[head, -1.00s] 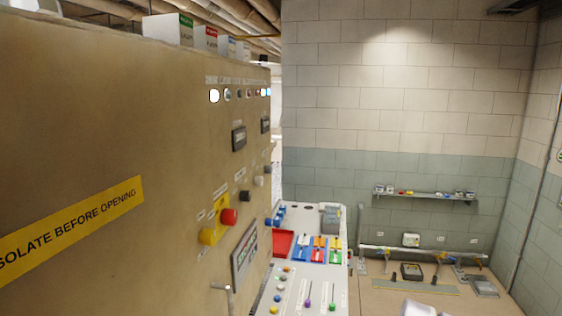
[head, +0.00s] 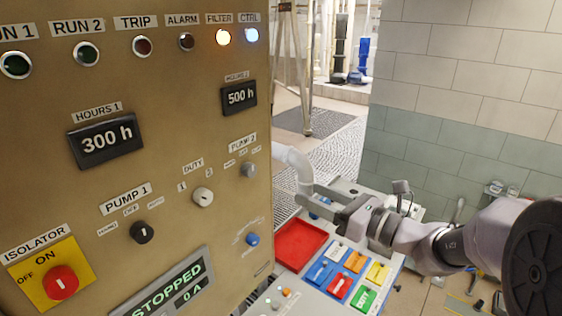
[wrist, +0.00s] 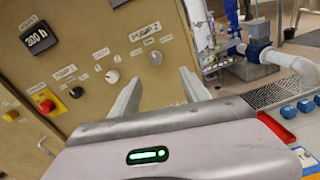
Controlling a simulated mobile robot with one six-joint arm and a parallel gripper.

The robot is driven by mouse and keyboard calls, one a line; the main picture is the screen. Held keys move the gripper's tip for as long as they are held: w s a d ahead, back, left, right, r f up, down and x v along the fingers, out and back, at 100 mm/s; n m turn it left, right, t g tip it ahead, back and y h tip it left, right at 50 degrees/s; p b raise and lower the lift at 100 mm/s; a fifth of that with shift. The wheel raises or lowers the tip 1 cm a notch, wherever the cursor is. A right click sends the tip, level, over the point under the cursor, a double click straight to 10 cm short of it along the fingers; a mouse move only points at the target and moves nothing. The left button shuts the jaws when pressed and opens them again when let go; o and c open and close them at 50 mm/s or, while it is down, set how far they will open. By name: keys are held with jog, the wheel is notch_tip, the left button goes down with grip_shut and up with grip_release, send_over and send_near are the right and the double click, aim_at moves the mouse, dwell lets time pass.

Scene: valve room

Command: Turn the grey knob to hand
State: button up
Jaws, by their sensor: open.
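The grey knob (head: 248,170) is on the tan panel under the PUMP 2 label, with small position labels around its top. Which way it points is too small to tell. In the wrist view the grey knob (wrist: 155,57) shows between and beyond my two fingertips. My gripper (head: 308,200) is open and empty, to the right of the knob and apart from it, reaching in from the right. The gripper also shows in the wrist view (wrist: 160,77), its fingers spread towards the panel.
A white DUTY knob (head: 203,196), a black PUMP 1 knob (head: 143,232) and a red isolator knob (head: 61,282) lie left of the grey knob. A blue knob (head: 252,239) is below. A red tray (head: 301,245) and coloured switches sit on the desk under my arm.

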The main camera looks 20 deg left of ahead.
send_near(253, 171)
jog(key=p+x, duration=0.2)
jog(key=x, duration=0.6)
jog(key=shift+s+a, duration=0.1)
jog(key=shift+s, duration=0.05)
jog(key=shift+a, duration=0.35)
jog(key=shift+w+a, duration=0.15)
jog(key=shift+w, duration=0.25)
grip_shut()
